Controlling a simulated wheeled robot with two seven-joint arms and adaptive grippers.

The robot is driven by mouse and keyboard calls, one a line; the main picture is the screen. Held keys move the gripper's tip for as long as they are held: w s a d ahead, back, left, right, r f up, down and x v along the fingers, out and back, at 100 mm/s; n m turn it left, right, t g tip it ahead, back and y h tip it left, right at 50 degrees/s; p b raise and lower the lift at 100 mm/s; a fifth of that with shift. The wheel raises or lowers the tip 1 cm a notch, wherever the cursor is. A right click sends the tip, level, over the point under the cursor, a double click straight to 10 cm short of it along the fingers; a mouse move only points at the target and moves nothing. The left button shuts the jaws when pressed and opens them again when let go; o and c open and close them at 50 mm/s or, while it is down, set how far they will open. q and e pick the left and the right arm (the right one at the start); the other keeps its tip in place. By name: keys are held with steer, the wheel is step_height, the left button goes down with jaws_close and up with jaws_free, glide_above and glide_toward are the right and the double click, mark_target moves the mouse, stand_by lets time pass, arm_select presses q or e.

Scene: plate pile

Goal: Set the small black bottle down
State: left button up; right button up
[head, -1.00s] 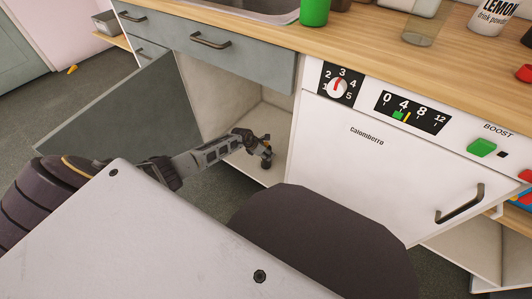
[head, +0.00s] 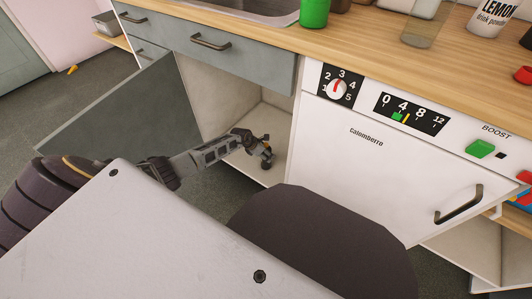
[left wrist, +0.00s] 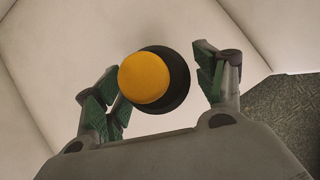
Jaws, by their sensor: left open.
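The small black bottle (left wrist: 178,80) with its round orange cap (left wrist: 146,77) shows from above in the left wrist view. It stands on the pale floor of the open cabinet. My left gripper (left wrist: 158,88) is open around it, one finger on each side. A gap shows between the bottle and the right finger; the left finger is close to the cap, and I cannot tell whether it touches. In the head view my left gripper (head: 265,150) reaches into the cabinet, and the bottle is small and mostly hidden there. My right gripper is not in view.
The grey cabinet door (head: 130,115) hangs open at the left of my arm. The white appliance front (head: 390,180) borders the cabinet on the right. A drawer (head: 215,50) and the wooden counter (head: 290,42) lie above. The cabinet floor around the bottle looks clear.

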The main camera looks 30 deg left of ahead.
arm_select(q)
steer(key=shift+p+v, duration=1.25)
steer(key=shift+v, duration=0.75)
steer(key=p+v, duration=0.4)
steer(key=v, duration=0.3)
steer(key=shift+r, duration=0.2)
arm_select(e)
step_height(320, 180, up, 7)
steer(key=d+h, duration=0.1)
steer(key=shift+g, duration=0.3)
arm_select(q)
steer(key=shift+a, duration=0.1)
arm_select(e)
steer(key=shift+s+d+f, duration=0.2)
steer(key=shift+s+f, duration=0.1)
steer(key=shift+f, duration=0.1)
arm_select(q)
steer(key=shift+s, duration=0.1)
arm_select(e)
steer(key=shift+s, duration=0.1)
